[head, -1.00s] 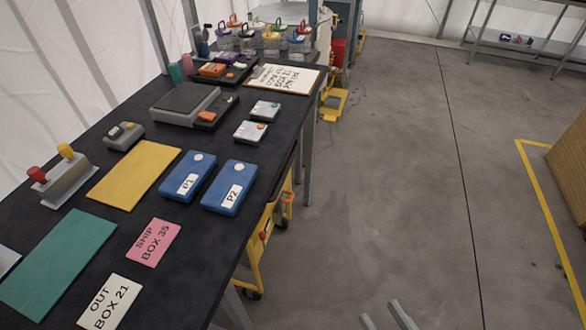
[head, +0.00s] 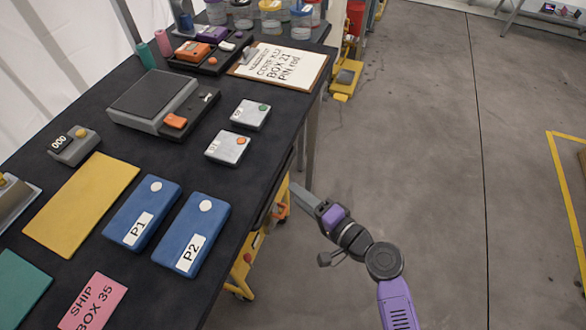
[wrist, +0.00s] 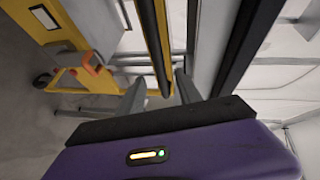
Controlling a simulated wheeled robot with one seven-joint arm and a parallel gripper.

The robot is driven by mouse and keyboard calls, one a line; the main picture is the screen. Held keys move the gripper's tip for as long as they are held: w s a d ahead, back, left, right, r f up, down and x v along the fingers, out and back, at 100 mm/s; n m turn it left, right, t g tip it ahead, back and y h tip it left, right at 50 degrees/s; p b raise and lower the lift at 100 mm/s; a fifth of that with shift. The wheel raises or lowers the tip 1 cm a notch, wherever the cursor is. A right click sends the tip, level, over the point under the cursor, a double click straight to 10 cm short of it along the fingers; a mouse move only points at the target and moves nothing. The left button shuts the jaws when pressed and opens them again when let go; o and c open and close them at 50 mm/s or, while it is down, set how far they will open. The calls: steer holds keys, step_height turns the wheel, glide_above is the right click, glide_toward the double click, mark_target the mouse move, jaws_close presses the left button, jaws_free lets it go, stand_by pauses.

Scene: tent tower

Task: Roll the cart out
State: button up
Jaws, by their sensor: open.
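The yellow cart (head: 246,262) stands mostly under the black workbench, with its side and a dark wheel showing below the front edge. In the wrist view the cart's yellow frame (wrist: 98,82) is at the left, with an orange part and a wheel. My gripper (head: 303,198) is beside the bench's front edge, by the cart's orange part. In the wrist view my gripper (wrist: 160,90) is open. A yellow and black bar (wrist: 152,35) runs down between the fingers; I cannot tell whether they touch it. The rest of the cart is hidden.
The workbench (head: 92,118) carries blue cases, cards, a scale and small boxes close to my arm. A bench leg (head: 311,140) stands just beyond my gripper. Another yellow item (head: 344,82) is on the floor farther back. The grey floor (head: 420,150) to the right is clear.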

mark_target(276, 187)
steer(key=shift+g+y, duration=0.3)
steer(key=shift+y, duration=0.2)
steer(key=x, duration=0.5)
steer(key=s+a+x, duration=0.1)
steer(key=x, duration=0.1)
steer(key=shift+w+a+f, duration=0.2)
steer(key=shift+f, duration=0.1)
jaws_close()
stand_by(0.8)
